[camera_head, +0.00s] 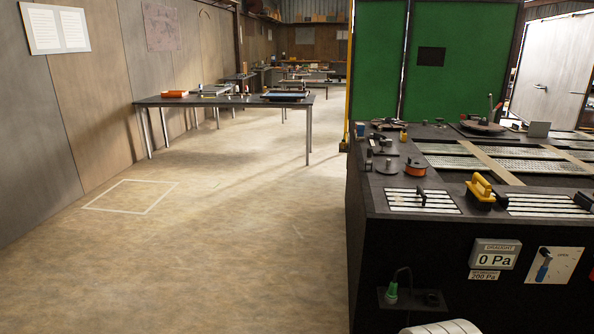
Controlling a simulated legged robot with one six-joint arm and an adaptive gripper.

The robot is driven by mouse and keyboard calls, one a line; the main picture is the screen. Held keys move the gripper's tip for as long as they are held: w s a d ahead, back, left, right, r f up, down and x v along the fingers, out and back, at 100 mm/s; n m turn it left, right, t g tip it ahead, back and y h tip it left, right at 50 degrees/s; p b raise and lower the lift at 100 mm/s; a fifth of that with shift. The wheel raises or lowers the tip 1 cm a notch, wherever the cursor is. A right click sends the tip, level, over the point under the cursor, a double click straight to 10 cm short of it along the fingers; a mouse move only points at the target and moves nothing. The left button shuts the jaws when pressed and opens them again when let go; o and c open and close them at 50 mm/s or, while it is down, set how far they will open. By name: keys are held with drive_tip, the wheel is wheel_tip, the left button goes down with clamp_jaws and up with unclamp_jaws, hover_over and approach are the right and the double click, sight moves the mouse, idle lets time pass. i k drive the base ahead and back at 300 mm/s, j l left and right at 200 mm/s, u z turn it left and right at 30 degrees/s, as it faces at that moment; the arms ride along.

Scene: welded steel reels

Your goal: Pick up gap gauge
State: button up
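I cannot pick out the gap gauge for certain; the small items on the tables are too far off or too small to tell. The far table (153,101) at the left carries an orange item, a dark flat tray-like thing (284,96) and several small tools. The dark bench (385,213) at the right carries several small tools, an orange spool (414,167) and a yellow-handled block (481,190).
Open concrete floor (230,235) lies ahead, with a pale square outline (130,196) at the left. A wood-panelled wall (85,110) runs along the left. The bench's dark front, with a gauge display (495,254) and green plug (391,292), blocks the right. Green screens (455,80) stand behind it.

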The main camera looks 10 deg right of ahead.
sight(403, 136)
drive_tip(key=i+l+u, duration=0.2)
drive_tip(key=i, duration=0.3)
drive_tip(key=i+u, duration=0.25)
drive_tip(key=i, duration=0.25)
drive_tip(key=i+l+u, duration=0.2)
drive_tip(key=i, duration=1.15)
drive_tip(key=i+j+z, duration=0.15)
drive_tip(key=i, duration=0.7)
drive_tip(key=i+l+z, duration=0.1)
drive_tip(key=i+z, duration=0.35)
drive_tip(key=i, duration=0.3)
drive_tip(key=i+j+z, duration=0.2)
drive_tip(key=i+z, duration=0.2)
drive_tip(key=i, duration=0.35)
drive_tip(key=i+j+z, duration=0.1)
drive_tip(key=i+z, duration=0.2)
drive_tip(key=i, duration=1.05)
drive_tip(key=i+z, duration=0.25)
drive_tip(key=z, duration=0.15)
drive_tip(key=i+z, duration=0.35)
drive_tip(key=i+j+z, duration=0.15)
drive_tip(key=z, duration=0.25)
drive_tip(key=i+z, duration=0.15)
drive_tip(key=z, duration=0.25)
drive_tip(key=i+z, duration=0.15)
drive_tip(key=z, duration=0.3)
drive_tip(key=i+z, duration=0.2)
drive_tip(key=z, duration=0.2)
drive_tip(key=i+j+z, duration=0.1)
drive_tip(key=z, duration=0.35)
